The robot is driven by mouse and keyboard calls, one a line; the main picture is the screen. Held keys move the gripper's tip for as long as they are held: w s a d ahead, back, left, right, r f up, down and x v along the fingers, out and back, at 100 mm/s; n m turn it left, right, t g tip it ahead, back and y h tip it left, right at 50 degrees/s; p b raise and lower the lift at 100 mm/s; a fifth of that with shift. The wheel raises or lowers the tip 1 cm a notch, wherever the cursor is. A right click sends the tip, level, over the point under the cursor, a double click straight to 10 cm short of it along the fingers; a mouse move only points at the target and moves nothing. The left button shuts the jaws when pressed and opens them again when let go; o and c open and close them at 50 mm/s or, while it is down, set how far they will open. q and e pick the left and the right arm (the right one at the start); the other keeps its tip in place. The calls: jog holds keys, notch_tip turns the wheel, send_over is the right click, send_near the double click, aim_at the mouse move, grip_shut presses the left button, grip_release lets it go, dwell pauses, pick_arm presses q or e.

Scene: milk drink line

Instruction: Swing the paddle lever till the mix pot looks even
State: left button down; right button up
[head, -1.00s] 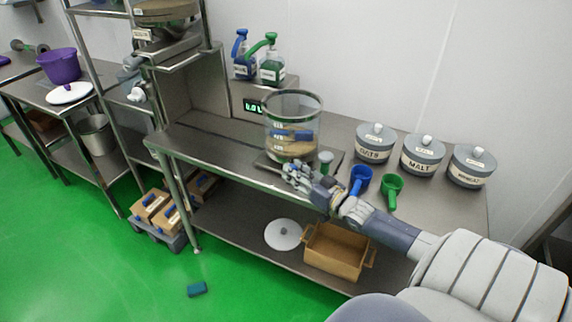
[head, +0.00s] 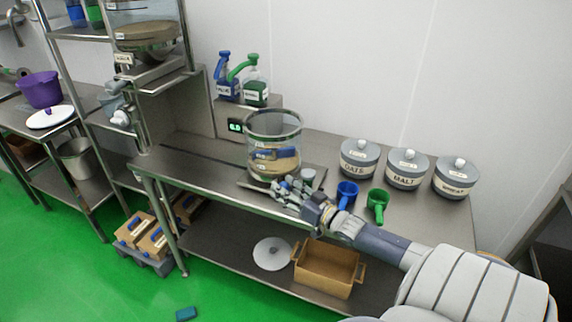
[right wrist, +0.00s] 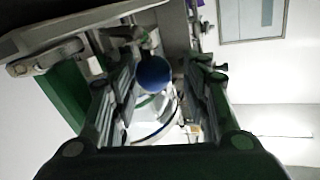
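The mix pot (head: 274,128) is a clear cylinder on the steel table. Tan material and a blue paddle part (head: 276,154) show inside it; the contents show light and darker patches. A small grey knob-like piece (head: 308,174) stands at the pot's right front. My right gripper (head: 281,188) is low at the pot's front, close to its base. In the right wrist view its two fingers (right wrist: 160,85) are spread, with a blue ball (right wrist: 153,72) showing between them and gaps on both sides. Whether the ball belongs to the lever, I cannot tell. My left gripper is out of view.
Blue (head: 347,193) and green (head: 377,204) scoops stand right of my gripper. Lidded tins marked oats (head: 359,160) and malt (head: 407,170), plus a third (head: 454,178), line the back. A brown crate (head: 326,268) is on the lower shelf.

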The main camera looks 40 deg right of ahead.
jog(key=shift+d+r, duration=0.1)
jog(key=shift+d, duration=0.25)
jog(key=shift+s, duration=0.45)
jog(key=s, duration=0.5)
jog(key=shift+s+f, duration=0.2)
jog(key=shift+s, duration=0.85)
jog(key=shift+r, duration=0.1)
jog(key=shift+c, duration=0.5)
